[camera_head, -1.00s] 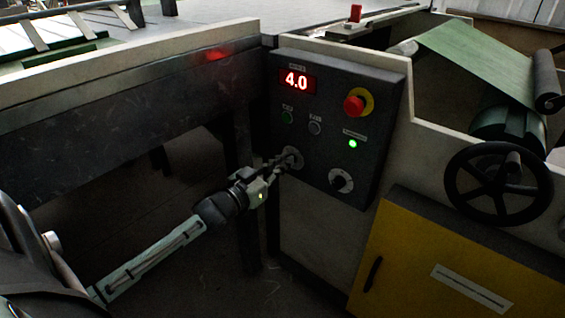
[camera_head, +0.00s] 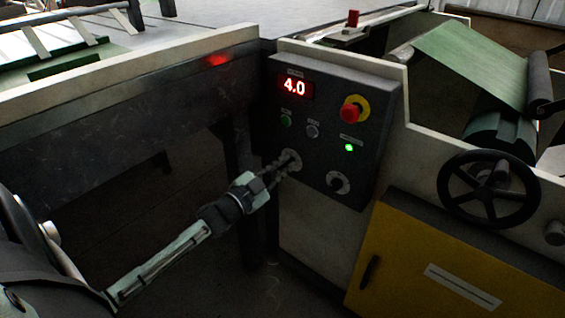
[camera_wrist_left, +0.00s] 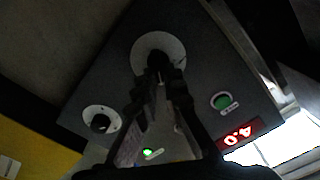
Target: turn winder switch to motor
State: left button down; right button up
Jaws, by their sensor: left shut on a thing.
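The winder switch (camera_wrist_left: 157,52), a dark knob on a round pale plate, sits on the lower left of the dark control panel (camera_head: 322,160). In the wrist view my left gripper (camera_wrist_left: 160,78) has its fingers closed on this knob. In the head view the left gripper (camera_head: 287,165) reaches the same switch (camera_head: 291,155) from the lower left and partly covers it. The plate's markings are too small to read, so I cannot tell the switch position. My right gripper is not in view.
The panel also bears a red display (camera_head: 295,87) reading 4.0, a red stop button (camera_head: 350,112), a green button (camera_head: 286,120), a lit green lamp (camera_head: 348,147) and another dark knob (camera_head: 338,182). A black handwheel (camera_head: 488,190) and yellow door (camera_head: 415,265) are to the right.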

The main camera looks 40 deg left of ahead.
pick_arm(q)
jog(key=shift+d+f+m, duration=0.1)
jog(key=shift+m, duration=1)
jog(key=c, duration=1.6)
grip_release()
jog(key=shift+c, duration=0.2)
jog(key=shift+s, duration=0.1)
jog(key=s+a, duration=0.1)
jog(key=s, duration=1)
jog(key=shift+s, duration=0.4)
